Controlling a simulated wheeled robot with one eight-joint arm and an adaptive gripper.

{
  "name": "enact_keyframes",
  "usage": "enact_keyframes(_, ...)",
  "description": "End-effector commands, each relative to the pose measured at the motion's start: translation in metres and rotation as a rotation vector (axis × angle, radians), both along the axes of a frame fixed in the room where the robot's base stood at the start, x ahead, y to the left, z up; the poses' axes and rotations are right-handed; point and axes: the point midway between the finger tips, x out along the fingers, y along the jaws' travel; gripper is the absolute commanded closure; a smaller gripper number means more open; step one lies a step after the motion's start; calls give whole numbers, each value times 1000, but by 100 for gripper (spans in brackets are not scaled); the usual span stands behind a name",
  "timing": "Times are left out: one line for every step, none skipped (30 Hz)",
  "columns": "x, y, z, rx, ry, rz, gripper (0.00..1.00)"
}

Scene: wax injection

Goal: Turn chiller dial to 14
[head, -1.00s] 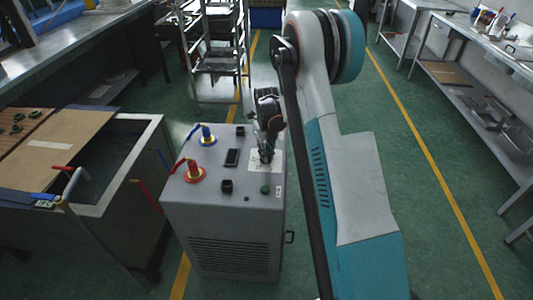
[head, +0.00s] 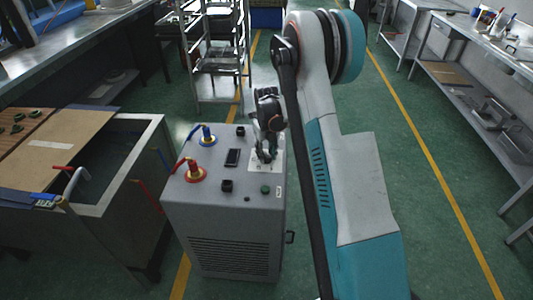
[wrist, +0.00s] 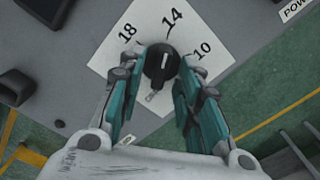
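The chiller dial (wrist: 161,64) is a round black knob on a white label plate (wrist: 110,52) marked 18, 14 and 10. A short white line on the knob points up, roughly towards the 14. A small pale piece shows just below the knob. My gripper (wrist: 160,78) is open, with its teal fingers on either side of the knob's lower part; I cannot tell if they touch it. In the head view my gripper (head: 266,154) is over the label plate (head: 252,165) on top of the grey chiller (head: 225,232), and hides the dial.
Blue (head: 207,137) and red (head: 195,174) hose fittings stand on the chiller's left side. A small dark display (head: 233,157) and a green button (head: 265,190) are near the dial. An open tank (head: 100,210) stands left; the floor on the right is clear.

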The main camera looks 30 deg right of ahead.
Motion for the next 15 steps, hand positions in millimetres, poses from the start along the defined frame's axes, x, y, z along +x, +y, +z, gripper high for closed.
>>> enact_keyframes(0, 0, 0, 0, 0, 0, 68)
enact_keyframes(0, 0, 0, 0, 0, 0, 68)
enact_keyframes(0, 0, 0, 0, 0, 0, 68)
enact_keyframes(0, 0, 0, 0, 0, 0, 68)
enact_keyframes(0, 0, 1, 0, 0, 0, 68)
enact_keyframes(0, 0, 3, 0, 0, 0, 68)
enact_keyframes(0, 0, 5, 0, 0, 0, 68)
enact_keyframes(0, 0, 8, 0, 0, 0, 68)
enact_keyframes(0, 0, 13, 0, 0, 0, 68)
enact_keyframes(0, 0, 17, 0, 0, 0, 68)
enact_keyframes(0, 0, 22, 0, 0, 0, 68)
enact_keyframes(-1, 0, 30, 0, 1, 0, 68)
enact_keyframes(-1, 0, 36, 0, 1, 0, 68)
enact_keyframes(0, 0, 42, 0, 1, 0, 68)
enact_keyframes(0, 0, 51, 0, 1, 0, 68)
